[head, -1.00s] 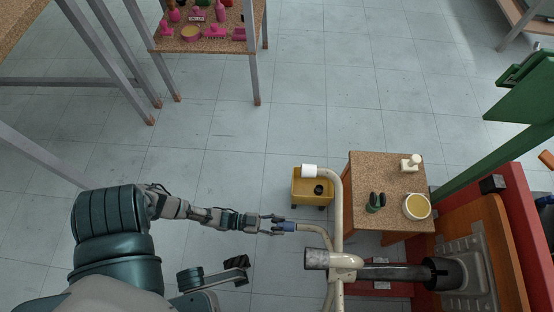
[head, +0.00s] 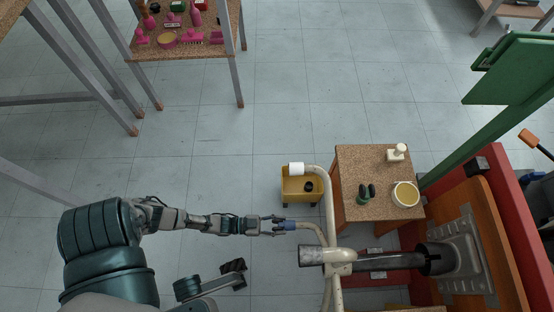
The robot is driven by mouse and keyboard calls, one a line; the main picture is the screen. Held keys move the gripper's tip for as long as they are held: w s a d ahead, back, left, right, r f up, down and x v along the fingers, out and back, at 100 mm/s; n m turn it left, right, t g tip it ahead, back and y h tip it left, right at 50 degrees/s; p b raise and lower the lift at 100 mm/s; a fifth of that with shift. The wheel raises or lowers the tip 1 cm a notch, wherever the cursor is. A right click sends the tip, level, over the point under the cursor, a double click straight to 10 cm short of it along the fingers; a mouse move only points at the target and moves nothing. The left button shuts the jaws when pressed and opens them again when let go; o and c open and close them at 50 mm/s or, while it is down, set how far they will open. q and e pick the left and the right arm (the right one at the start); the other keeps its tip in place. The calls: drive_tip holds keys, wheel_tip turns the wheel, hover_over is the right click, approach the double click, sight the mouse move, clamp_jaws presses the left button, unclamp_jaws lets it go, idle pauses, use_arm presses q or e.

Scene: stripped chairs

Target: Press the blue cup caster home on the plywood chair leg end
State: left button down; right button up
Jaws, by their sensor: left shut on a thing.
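The blue cup caster (head: 289,225) is at the tip of my left gripper (head: 279,225), whose fingers are shut on it from the left. The caster lies in line with the end of a cream tubular chair leg (head: 307,226) and appears to meet it. I cannot tell how far it is seated. The chair lies on its side, with its grey and dark column (head: 385,260) pointing right. Another leg end carries a white cap (head: 296,168). The dark end of what looks like my right arm (head: 232,266) shows low in the view; its jaws cannot be made out.
A yellow bin (head: 299,190) with a dark thing inside stands behind the chair legs. A speckled stool (head: 373,157) holds a yellow-topped pot, a white bottle and dark green items. Open tiled floor lies beyond my left arm.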

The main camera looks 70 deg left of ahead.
use_arm(q)
drive_tip(key=shift+w+d, duration=0.15)
drive_tip(key=shift+w, duration=0.25)
drive_tip(key=c, duration=0.6)
unclamp_jaws()
drive_tip(key=shift+o, duration=0.2)
drive_tip(key=shift+s, duration=0.25)
drive_tip(key=v, duration=1.1)
drive_tip(key=shift+s, duration=0.15)
drive_tip(key=shift+a+f, duration=0.1)
drive_tip(key=shift+a, duration=0.1)
